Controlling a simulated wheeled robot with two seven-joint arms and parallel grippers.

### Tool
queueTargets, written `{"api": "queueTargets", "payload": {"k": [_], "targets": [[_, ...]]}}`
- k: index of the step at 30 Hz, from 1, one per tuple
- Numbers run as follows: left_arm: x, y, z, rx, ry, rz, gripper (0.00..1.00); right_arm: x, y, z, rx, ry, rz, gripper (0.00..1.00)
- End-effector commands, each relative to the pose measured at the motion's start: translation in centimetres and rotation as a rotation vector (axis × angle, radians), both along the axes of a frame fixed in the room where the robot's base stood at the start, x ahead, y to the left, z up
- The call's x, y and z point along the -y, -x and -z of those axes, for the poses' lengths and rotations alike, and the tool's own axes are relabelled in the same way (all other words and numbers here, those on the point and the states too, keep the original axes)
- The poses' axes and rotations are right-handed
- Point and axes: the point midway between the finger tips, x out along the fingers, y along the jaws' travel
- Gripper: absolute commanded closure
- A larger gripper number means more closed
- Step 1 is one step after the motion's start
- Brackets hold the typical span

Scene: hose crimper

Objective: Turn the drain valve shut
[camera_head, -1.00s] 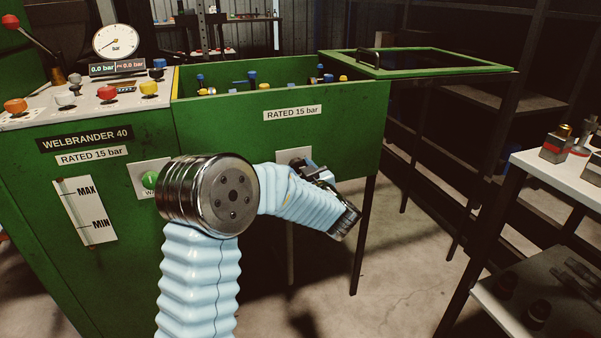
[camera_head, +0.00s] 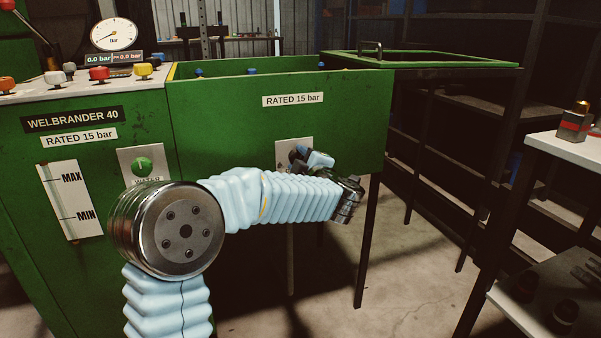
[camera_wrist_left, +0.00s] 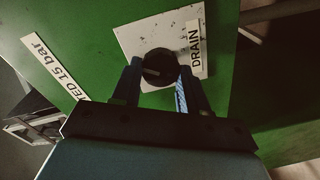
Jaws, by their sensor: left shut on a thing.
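The drain valve is a dark round knob (camera_wrist_left: 157,66) on a white plate (camera_wrist_left: 137,38) labelled DRAIN in the left wrist view. My left gripper (camera_wrist_left: 160,80) is shut on the knob, with one finger on each side of it. In the head view the white plate (camera_head: 284,144) is on the front of the green tank, and my left gripper (camera_head: 300,155) is against it. My arm and gripper hide the knob there. My right gripper is in neither view.
The green machine (camera_head: 85,160) stands at left with a gauge (camera_head: 114,36) and coloured buttons. The open green tank (camera_head: 230,110) has a RATED 15 bar label. A side table (camera_head: 580,148) stands at right. Bare floor lies between the tank legs and the table.

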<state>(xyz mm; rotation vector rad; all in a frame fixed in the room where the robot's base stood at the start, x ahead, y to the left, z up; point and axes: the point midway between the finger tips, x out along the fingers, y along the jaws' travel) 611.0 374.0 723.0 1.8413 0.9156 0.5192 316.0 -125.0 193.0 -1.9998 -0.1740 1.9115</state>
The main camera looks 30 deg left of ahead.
Motion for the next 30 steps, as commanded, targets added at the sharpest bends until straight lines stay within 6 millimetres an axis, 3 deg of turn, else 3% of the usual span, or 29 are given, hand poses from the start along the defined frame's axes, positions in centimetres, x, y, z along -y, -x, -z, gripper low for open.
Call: {"api": "queueTargets", "payload": {"k": [3, 15, 30], "targets": [[0.0, 0.1, 0.7, 0.084, 0.073, 0.0, 0.87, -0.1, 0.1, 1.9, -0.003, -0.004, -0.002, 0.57], [-0.1, 0.1, 0.6, 0.333, 0.287, 0.0, 0.87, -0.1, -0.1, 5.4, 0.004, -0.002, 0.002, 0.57], [0.0, 0.1, 0.4, 0.462, 0.401, -0.001, 0.87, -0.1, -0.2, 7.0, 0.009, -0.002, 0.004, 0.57]]}}
